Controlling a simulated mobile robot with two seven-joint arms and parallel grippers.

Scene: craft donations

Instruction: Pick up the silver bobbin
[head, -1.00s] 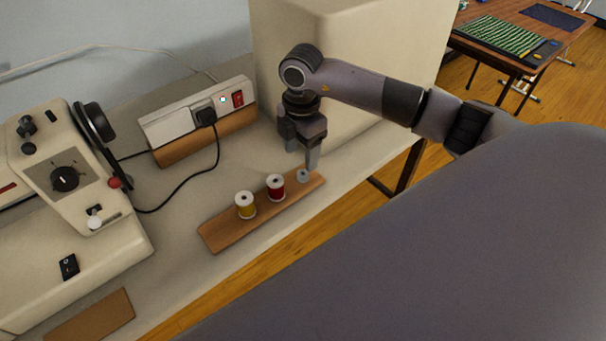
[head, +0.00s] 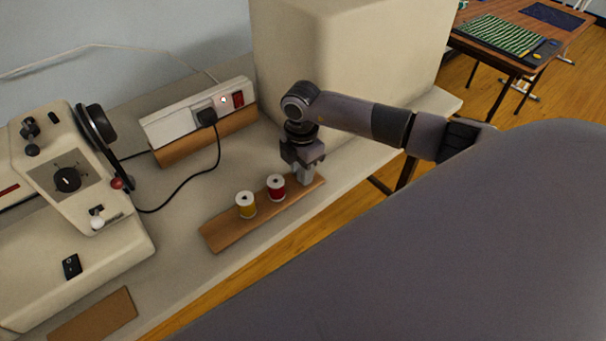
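In the head view, my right gripper (head: 305,177) points down at the right end of a wooden strip (head: 228,233). Its fingers reach down to the strip, where the silver bobbin was visible a second ago. The bobbin is now hidden behind or between the fingers. I cannot tell whether the fingers are open around it or shut on it. My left gripper is not in view.
A power strip (head: 180,125) lies behind, a sewing machine (head: 75,230) at left. A big cream box (head: 340,60) stands behind the gripper.

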